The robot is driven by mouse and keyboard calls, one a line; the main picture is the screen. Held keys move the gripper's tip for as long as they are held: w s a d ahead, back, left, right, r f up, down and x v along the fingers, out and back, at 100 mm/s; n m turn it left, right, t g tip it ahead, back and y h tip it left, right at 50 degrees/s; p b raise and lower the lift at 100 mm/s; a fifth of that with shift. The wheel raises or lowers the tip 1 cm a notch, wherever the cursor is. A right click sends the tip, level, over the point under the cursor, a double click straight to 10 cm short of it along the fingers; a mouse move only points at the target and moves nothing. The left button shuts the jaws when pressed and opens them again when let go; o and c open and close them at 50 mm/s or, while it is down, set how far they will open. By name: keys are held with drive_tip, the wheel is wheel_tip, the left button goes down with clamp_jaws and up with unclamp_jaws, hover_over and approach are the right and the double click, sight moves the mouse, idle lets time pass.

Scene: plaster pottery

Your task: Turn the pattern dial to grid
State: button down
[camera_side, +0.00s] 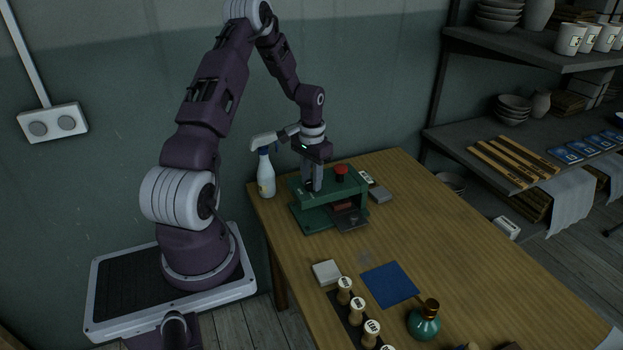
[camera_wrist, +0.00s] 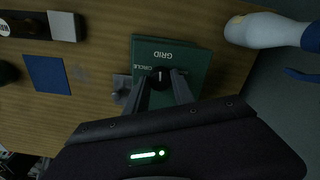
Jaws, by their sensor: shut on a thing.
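The green press-like machine (camera_side: 308,219) stands near the far left of the table, with a red knob on top. Its green top plate (camera_wrist: 190,58) fills the middle of the wrist view and carries the labels GRID and CIRCLE. The black pattern dial (camera_wrist: 160,74) sits between them and my fingers. A small pale mark on the dial appears to face GRID, though it is tiny. My gripper (camera_wrist: 161,80) is shut on the dial, one finger on each side. In the side view my gripper (camera_side: 313,187) points down onto the machine's top, and its fingers hide the dial.
A white spray bottle (camera_side: 266,178) stands close beside the machine at the back. A blue square (camera_side: 390,284), a pale block (camera_side: 326,272), several wooden stamps (camera_side: 357,308) and a teal bottle (camera_side: 424,323) lie nearer the front. The table's right side is mostly clear.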

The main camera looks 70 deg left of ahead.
sight(311, 182)
drive_tip(key=shift+m, duration=0.7)
drive_tip(key=c, duration=1.1)
unclamp_jaws()
drive_tip(key=shift+o, duration=0.2)
wheel_tip(311, 182, up, 7)
drive_tip(key=shift+r, duration=0.1)
